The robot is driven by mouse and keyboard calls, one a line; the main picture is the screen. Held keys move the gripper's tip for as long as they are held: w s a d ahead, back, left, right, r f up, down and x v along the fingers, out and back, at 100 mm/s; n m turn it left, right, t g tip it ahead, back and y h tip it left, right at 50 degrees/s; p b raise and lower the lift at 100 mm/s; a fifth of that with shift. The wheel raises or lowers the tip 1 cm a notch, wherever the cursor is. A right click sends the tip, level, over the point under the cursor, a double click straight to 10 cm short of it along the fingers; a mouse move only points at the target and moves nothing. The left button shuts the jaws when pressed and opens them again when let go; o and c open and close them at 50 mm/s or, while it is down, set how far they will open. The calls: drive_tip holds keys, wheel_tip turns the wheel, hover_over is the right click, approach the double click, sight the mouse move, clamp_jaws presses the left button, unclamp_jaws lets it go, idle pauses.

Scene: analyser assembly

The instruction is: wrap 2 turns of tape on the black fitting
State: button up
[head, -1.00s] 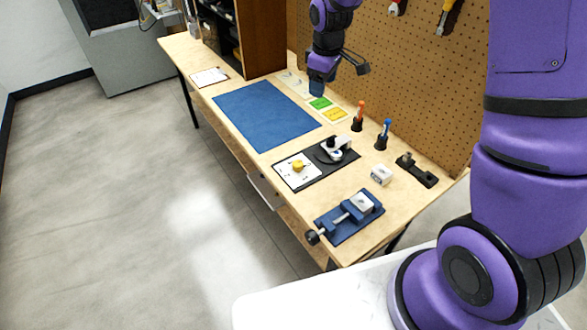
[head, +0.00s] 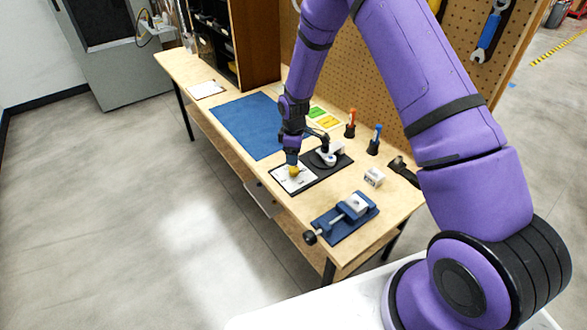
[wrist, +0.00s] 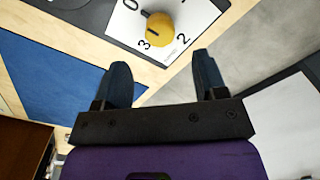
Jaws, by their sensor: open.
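My gripper (head: 292,157) is open and empty, just above a yellow knob (head: 294,172) on a white dial plate (head: 281,180) at the front left of a black board. In the wrist view, the knob (wrist: 160,30) lies ahead of the open fingertips (wrist: 162,68), apart from them, with numbers around it on the plate (wrist: 195,14). A white-and-black device (head: 330,154) stands on the board behind the knob. A black part (head: 404,169) lies at the right of the bench, partly hidden by my arm. I cannot tell which black piece is the fitting.
A blue vise (head: 345,220) with a pale block in its jaws is at the bench's near end. A small white block (head: 374,177) and pen holders (head: 373,146) stand to the right. A blue mat (head: 250,125) lies beyond, clear. A pegboard (head: 400,70) rises behind.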

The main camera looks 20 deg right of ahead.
sight(294, 168)
wheel_tip(294, 168, down, 7)
drive_tip(key=shift+f, duration=0.1)
idle(0.4)
drive_tip(key=c, duration=0.9)
